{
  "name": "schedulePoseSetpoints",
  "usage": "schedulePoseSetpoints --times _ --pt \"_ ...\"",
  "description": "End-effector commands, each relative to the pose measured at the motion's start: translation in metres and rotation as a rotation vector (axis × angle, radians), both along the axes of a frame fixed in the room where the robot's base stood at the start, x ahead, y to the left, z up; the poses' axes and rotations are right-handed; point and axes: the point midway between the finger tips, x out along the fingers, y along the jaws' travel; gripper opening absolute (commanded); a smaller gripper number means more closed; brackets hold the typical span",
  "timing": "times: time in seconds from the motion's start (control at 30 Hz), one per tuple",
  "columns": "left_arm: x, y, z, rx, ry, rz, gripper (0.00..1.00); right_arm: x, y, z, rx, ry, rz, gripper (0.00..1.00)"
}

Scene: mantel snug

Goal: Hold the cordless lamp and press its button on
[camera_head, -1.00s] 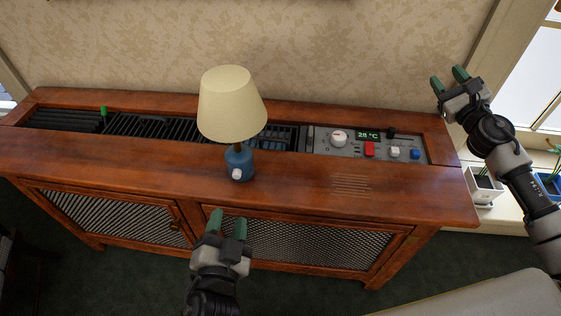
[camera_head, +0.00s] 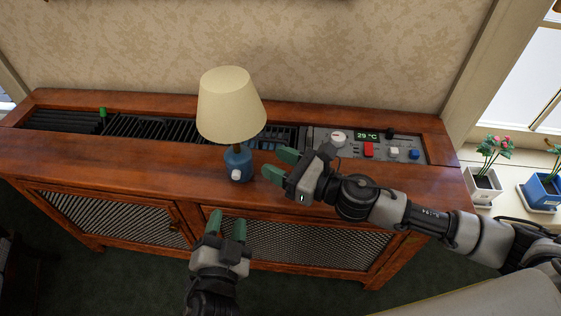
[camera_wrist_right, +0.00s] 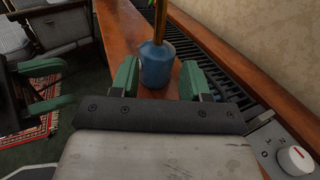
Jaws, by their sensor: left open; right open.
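The cordless lamp stands upright on the wooden cabinet top, with a cream shade (camera_head: 231,105) and a blue base (camera_head: 238,159). A white button (camera_head: 236,174) is on the front of the base. My right gripper (camera_head: 279,164) is open just right of the base, its fingers pointing at it. In the right wrist view the blue base (camera_wrist_right: 156,65) sits ahead, between the lines of the two green fingers (camera_wrist_right: 156,80); I cannot tell whether they touch it. My left gripper (camera_head: 227,225) is open and empty in front of the cabinet, below the lamp.
The wooden cabinet (camera_head: 90,150) has a dark grille (camera_head: 150,127) behind the lamp. A control panel (camera_head: 350,147) with a white dial, a 29 °C display and coloured knobs lies to the right. Potted plants (camera_head: 484,185) stand on the windowsill. The cabinet top left of the lamp is clear.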

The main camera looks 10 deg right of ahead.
Motion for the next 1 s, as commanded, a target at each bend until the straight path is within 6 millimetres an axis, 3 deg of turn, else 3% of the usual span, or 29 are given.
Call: schedulePoseSetpoints --times 0.6,1.0 --pt "0.0 0.0 0.0 0.0 0.0 0.0 0.43 0.06 0.071 0.0 0.002 0.002 0.001 0.46" --pt "0.0 0.0 0.0 0.0 0.0 0.0 0.43 0.069 0.081 -0.001 0.0 0.003 0.002 0.46"
